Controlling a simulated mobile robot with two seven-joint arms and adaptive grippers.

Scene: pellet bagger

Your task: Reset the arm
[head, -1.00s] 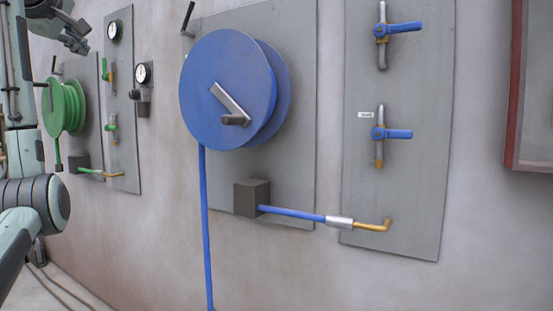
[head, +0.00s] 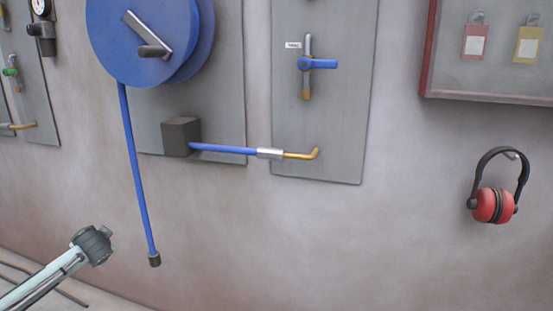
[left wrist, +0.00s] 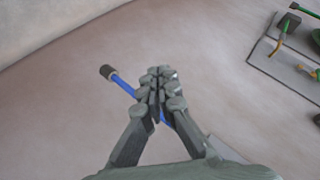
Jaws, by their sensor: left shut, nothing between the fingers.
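My left arm comes in at the lower left of the head view, its dark end (head: 92,245) in front of the wall, left of the blue hose's hanging end (head: 154,260). In the left wrist view my left gripper (left wrist: 158,82) has its fingers together, with nothing held between them. The blue hose (left wrist: 122,84) passes behind the fingers in that view, its dark end cap (left wrist: 106,72) to their left. My right gripper is out of both views.
A blue hose reel (head: 135,40) hangs on a grey panel, beside a second panel with a blue-handled valve (head: 318,64). A short blue hose runs to a brass elbow (head: 302,155). Red earmuffs (head: 495,205) hang at the right, under a red-framed case (head: 428,60).

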